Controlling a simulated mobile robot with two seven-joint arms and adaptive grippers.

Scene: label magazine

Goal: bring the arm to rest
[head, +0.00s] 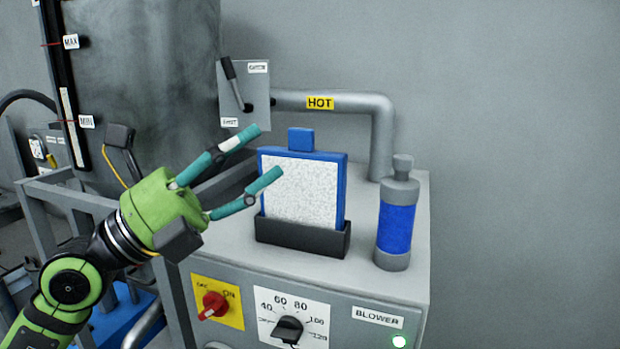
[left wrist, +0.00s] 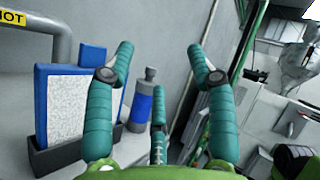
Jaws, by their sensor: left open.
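My left gripper (head: 266,154) is green with teal fingers. It is open and empty, reaching in from the left beside a blue-framed panel with a speckled white face (head: 300,192). In the head view one fingertip overlaps the panel's left edge; I cannot tell whether they touch. The panel stands upright in a dark holder (head: 302,237) on top of a grey cabinet. In the left wrist view the open fingers (left wrist: 160,60) spread with nothing between their tips, and the panel (left wrist: 75,105) is to their left. My right gripper is not in view.
A blue and grey bottle (head: 396,226) stands right of the panel. A pipe marked HOT (head: 345,103) runs behind it. A lever plate (head: 243,93) and a large grey tank (head: 150,80) are at the back left. The cabinet front has a red switch (head: 214,305) and a dial (head: 288,328).

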